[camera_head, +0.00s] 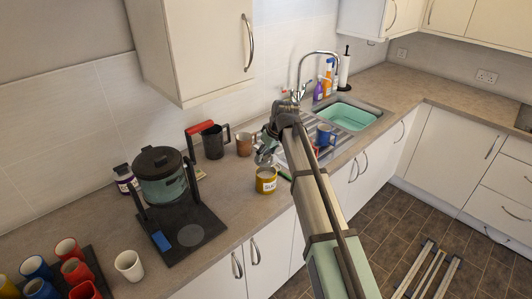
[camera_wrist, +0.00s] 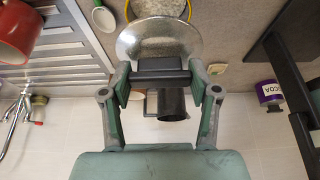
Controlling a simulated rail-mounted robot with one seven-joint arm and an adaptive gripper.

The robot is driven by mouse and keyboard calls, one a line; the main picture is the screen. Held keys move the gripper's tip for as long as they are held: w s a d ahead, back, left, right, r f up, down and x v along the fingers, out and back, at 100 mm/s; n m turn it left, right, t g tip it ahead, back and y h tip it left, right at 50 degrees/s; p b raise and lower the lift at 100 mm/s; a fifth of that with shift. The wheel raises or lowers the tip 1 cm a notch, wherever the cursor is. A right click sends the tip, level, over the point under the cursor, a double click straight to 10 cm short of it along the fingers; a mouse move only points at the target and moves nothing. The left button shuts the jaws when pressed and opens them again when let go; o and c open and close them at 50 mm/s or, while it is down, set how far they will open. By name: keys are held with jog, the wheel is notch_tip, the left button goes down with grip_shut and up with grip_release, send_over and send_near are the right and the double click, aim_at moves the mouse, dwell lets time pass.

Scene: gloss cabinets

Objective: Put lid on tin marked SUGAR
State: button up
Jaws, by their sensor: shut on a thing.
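The yellow tin (camera_head: 265,184) stands upright on the worktop, its white label partly readable as "SUG". In the wrist view its rim and pale, grainy contents (camera_wrist: 155,12) show at the top edge, partly hidden by the lid. The lid is a shiny silver disc (camera_wrist: 160,38) with a dark handle. My gripper (camera_wrist: 160,76) is shut on that handle. In the head view my gripper (camera_head: 267,145) and the lid (camera_head: 263,159) are just above the tin's back edge. The lid appears apart from the tin and somewhat off its centre.
A black coffee machine (camera_head: 162,180) stands left of the tin. A dark jug (camera_head: 215,142) and brown mug (camera_head: 244,144) stand behind. A blue mug (camera_head: 324,136) is on the drainer at right. A purple cocoa tin (camera_wrist: 270,92) is near the wall.

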aim_at(268, 159)
jog(key=shift+f, duration=0.15)
jog(key=shift+f+b, duration=1.1)
jog(key=shift+f, duration=1)
jog(key=shift+f+b, duration=0.35)
jog(key=shift+f, duration=0.4)
jog(key=o, duration=1.2)
jog(key=shift+o, duration=0.2)
jog(key=v, duration=1.2)
jog(key=shift+w+r, duration=0.1)
